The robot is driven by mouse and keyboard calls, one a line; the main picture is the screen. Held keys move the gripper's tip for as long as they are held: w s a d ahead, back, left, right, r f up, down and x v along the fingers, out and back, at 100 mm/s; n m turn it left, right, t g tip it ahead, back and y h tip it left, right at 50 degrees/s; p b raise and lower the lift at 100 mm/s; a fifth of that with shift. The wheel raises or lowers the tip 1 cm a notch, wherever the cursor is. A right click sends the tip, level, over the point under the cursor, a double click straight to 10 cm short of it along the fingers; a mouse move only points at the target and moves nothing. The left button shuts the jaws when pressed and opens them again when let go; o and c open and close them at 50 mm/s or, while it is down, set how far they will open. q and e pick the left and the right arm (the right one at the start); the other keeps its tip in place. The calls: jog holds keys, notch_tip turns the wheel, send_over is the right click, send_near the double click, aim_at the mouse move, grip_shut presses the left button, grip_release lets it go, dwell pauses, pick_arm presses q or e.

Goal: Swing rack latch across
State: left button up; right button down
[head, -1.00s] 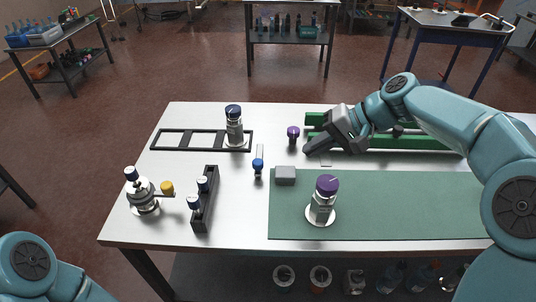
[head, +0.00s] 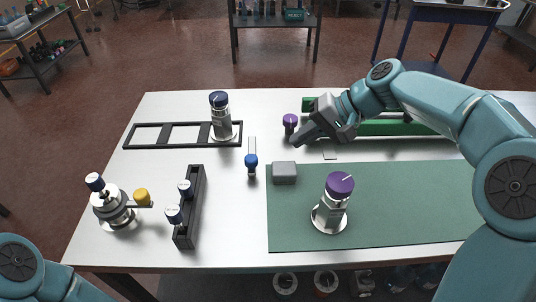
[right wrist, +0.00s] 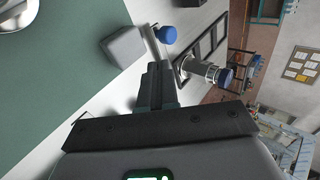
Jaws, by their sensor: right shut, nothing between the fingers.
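I cannot tell for certain which part is the rack latch. A short pale strip with a blue knob (head: 251,160) lies on the table beside the black rack frame (head: 168,146). The blue knob also shows in the right wrist view (right wrist: 167,34). A purple knob (head: 290,121) stands beside the left end of the long green rack (head: 390,128). My right gripper (head: 297,140) is shut and empty, its tips just in front of the purple knob and apart from the blue knob. In the right wrist view its closed fingers (right wrist: 159,83) point toward the frame. My left gripper is out of view.
A grey block (head: 284,173) sits at the green mat's (head: 400,205) corner, and a purple-capped vial (head: 331,205) stands on the mat. A blue-capped vial (head: 220,117) stands at the frame. A black holder (head: 188,225) and a yellow-knobbed device (head: 115,208) stand at left.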

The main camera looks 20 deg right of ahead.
jog(key=x, duration=1)
jog(key=shift+d+f, duration=0.1)
jog(key=shift+a, duration=0.2)
